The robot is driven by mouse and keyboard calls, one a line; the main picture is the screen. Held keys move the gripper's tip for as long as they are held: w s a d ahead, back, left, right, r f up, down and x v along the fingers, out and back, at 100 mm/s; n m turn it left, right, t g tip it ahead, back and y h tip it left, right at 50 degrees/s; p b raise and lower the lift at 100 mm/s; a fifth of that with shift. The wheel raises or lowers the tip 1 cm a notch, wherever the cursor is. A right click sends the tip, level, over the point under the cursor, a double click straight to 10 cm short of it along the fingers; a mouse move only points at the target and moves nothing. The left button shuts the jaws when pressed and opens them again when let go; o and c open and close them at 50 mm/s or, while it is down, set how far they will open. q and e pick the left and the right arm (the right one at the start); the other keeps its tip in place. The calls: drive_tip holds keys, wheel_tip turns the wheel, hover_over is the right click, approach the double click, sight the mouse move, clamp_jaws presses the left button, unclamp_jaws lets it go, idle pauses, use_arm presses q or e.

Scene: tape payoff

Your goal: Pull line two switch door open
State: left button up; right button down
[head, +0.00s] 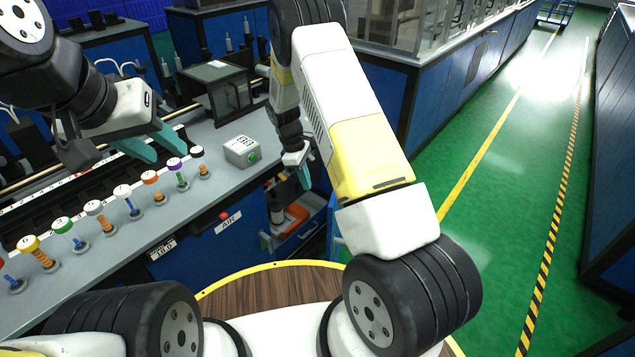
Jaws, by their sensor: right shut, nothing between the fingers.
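A dark box (222,92) with a see-through front stands at the back of the grey bench; its front looks closed. I cannot tell whether this is the line two switch door. Below the bench edge, a blue compartment (298,240) stands open with an orange thing (294,218) inside, partly hidden by my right arm. My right gripper (306,180) is shut and empty, at the bench's right end above this compartment, mostly hidden by its own arm. My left gripper (157,147) is open and empty above the bench, behind the row of coloured spools.
Several coloured-top spools (94,208) stand along the bench (195,197) front. A grey box with a green button (242,151) sits near its right end. A red button (224,215) is on the blue front by the AIR label. Green floor (500,190) is free to the right.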

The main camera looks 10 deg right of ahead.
drive_tip(key=s+d+f, duration=0.2)
drive_tip(key=d+f, duration=0.3)
drive_tip(key=f, duration=0.4)
drive_tip(key=shift+s+d+f, duration=0.3)
drive_tip(key=shift+s+f, duration=0.05)
drive_tip(key=shift+f, duration=0.05)
